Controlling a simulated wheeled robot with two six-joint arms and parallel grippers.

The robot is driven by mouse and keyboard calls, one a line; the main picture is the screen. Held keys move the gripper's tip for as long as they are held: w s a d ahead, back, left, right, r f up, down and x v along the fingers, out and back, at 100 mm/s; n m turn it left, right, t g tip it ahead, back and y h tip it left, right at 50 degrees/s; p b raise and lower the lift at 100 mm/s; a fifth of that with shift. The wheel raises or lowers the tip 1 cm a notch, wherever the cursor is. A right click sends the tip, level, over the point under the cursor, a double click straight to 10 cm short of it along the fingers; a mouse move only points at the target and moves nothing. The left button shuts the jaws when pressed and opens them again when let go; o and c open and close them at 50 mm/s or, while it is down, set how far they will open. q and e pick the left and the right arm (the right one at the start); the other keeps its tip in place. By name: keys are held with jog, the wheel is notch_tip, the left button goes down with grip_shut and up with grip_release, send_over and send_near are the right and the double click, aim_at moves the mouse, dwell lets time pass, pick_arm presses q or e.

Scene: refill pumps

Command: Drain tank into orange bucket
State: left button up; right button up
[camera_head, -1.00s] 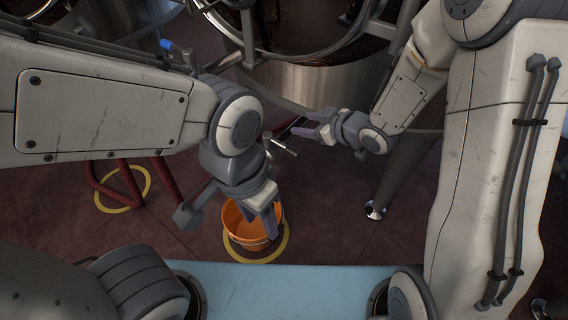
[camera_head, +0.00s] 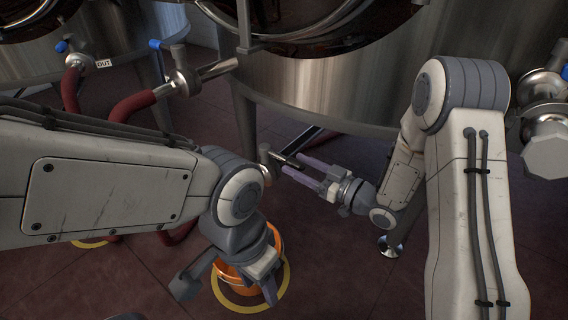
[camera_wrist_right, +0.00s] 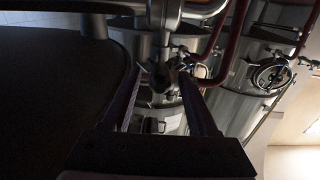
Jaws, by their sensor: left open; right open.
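The tank (camera_head: 310,85) is a large steel cylinder at the centre back of the head view. Its drain valve (camera_head: 267,160) sticks out low at the front with a dark bar handle. My right gripper (camera_head: 297,173) is open, its two purple fingers pointing left at the handle, close to it; contact cannot be told. In the right wrist view the valve (camera_wrist_right: 163,76) shows between the spread fingertips. The orange bucket (camera_head: 240,283) stands on the floor below the valve, partly hidden by my left arm. My left gripper (camera_head: 271,280) is open, in front of the bucket in the picture.
A yellow floor ring (camera_head: 284,285) surrounds the bucket. Red hoses (camera_head: 133,104) and blue-handled valves (camera_head: 183,80) stand at the left, near a sign reading OUT (camera_head: 104,64). A metal tank foot (camera_head: 389,246) is right of the bucket. Steel fittings (camera_head: 546,120) stand at the far right.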

aim_at(283, 155)
jog(key=b+x, duration=0.1)
jog(key=x, duration=0.4)
jog(key=shift+w+a, duration=0.1)
grip_shut()
jog(key=shift+f, duration=0.1)
dwell(1.2)
